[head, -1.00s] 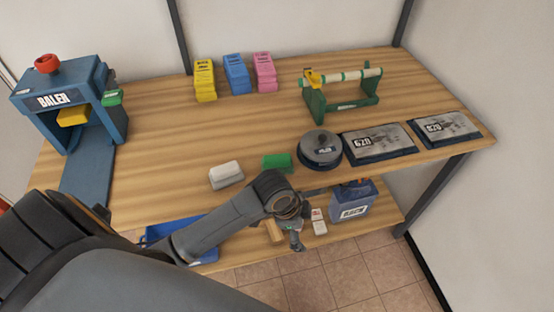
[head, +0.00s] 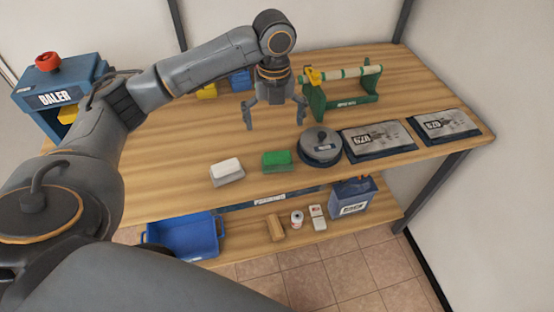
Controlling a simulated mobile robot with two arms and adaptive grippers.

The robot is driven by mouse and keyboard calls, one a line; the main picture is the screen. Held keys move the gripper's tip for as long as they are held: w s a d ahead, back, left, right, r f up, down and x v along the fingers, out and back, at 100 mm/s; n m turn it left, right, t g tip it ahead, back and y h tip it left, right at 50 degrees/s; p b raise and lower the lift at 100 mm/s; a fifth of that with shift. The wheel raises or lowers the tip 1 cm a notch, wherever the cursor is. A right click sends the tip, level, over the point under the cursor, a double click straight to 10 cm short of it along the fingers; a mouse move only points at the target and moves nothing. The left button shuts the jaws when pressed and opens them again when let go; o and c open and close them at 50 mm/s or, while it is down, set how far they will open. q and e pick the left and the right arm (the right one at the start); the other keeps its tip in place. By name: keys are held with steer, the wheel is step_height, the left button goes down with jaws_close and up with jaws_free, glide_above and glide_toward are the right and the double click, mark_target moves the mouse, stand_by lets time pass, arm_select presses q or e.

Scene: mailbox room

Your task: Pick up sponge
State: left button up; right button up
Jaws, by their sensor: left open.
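Two small blocks lie on the wooden table near its front edge: a green-topped block (head: 277,160) and a white-topped block (head: 227,171) to its left. Either could be the sponge; I cannot tell which. My left gripper (head: 274,122) points down with its fingers spread, empty. My right gripper is not in view.
A round grey lidded object (head: 320,148) stands just right of the green block, then two sanding-sheet packs (head: 377,140). A green roll stand (head: 343,93) is close right of my gripper. The baler (head: 58,95) is at left. A blue bin (head: 183,236) sits on the lower shelf.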

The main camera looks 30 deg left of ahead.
mark_target(277, 154)
arm_select(q)
step_height(277, 154, down, 8)
steer(key=shift+p, duration=0.4)
steer(key=f, duration=0.1)
steer(key=f+p, duration=0.1)
steer(key=f, duration=0.2)
steer(key=shift+w+d+f, duration=0.15)
steer(key=shift+d+f, duration=0.1)
steer(key=shift+f, duration=0.55)
steer(key=shift+c, duration=0.2)
